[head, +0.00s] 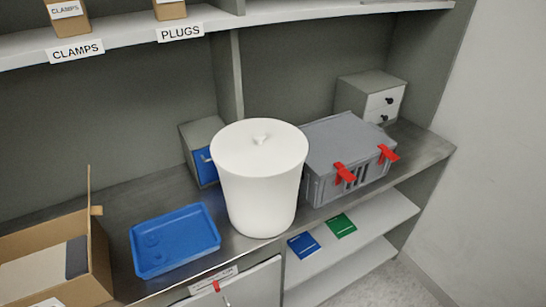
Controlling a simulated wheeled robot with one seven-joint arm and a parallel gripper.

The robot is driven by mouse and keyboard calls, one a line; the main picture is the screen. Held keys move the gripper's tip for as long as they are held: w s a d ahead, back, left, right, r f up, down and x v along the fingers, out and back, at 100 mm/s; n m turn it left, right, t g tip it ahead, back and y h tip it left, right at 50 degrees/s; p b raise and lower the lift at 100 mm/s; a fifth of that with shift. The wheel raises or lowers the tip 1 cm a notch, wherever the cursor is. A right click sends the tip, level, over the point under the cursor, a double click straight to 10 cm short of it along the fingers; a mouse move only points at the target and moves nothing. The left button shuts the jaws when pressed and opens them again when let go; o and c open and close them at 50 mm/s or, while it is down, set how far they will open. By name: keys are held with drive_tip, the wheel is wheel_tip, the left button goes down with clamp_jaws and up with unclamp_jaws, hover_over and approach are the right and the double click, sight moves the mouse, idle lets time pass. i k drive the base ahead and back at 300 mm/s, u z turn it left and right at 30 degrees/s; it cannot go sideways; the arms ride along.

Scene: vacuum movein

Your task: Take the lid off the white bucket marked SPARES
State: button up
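A white bucket (261,200) stands upright on the grey worktop, near the middle of the head view. No SPARES marking shows on the side that faces me. My gripper is not in view.
A grey crate (326,145) with red latches stands right of the bucket, very close. A blue tray (175,263) and open cardboard box (99,262) are left. A small cabinet (205,128) stands behind. The upper shelf (290,12) runs above the worktop's back.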

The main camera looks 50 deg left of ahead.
sight(257, 148)
drive_tip(key=u, duration=1.6)
drive_tip(key=k, duration=0.65)
drive_tip(key=z, duration=0.65)
drive_tip(key=i, duration=0.65)
drive_tip(key=u, duration=0.75)
drive_tip(key=i, duration=0.75)
drive_tip(key=u, duration=0.9)
